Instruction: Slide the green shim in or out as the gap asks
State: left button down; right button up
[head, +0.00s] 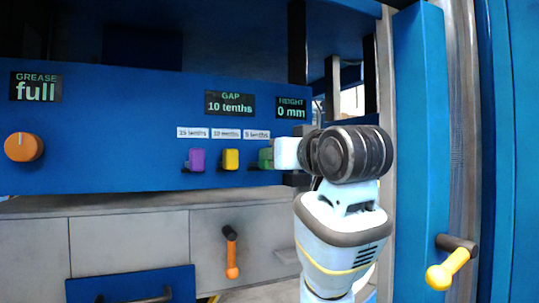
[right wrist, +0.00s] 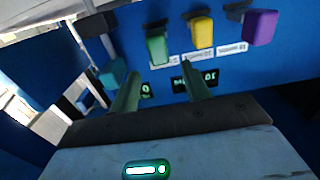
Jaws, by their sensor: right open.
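The green shim (head: 266,158) is at the right end of a row of three on the blue panel, under a label that appears to read 5 tenths. My right gripper (head: 284,153) is just right of it and partly covers it. In the right wrist view, which is upside down, the green shim (right wrist: 157,47) lies ahead of the open, empty fingers of my right gripper (right wrist: 161,76), roughly between them. The GAP display (head: 230,103) reads 10 tenths. How far the green shim sticks out is hard to tell. My left gripper is not in view.
The yellow shim (head: 230,159) and purple shim (head: 196,159) sit left of the green one. A teal block (right wrist: 112,73) is close beside a finger. An orange knob (head: 24,147), a HEIGHT display (head: 291,108) reading 0 mm and an orange-handled lever (head: 231,255) also show.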

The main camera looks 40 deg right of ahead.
jog(key=shift+x, duration=3.95)
grip_shut()
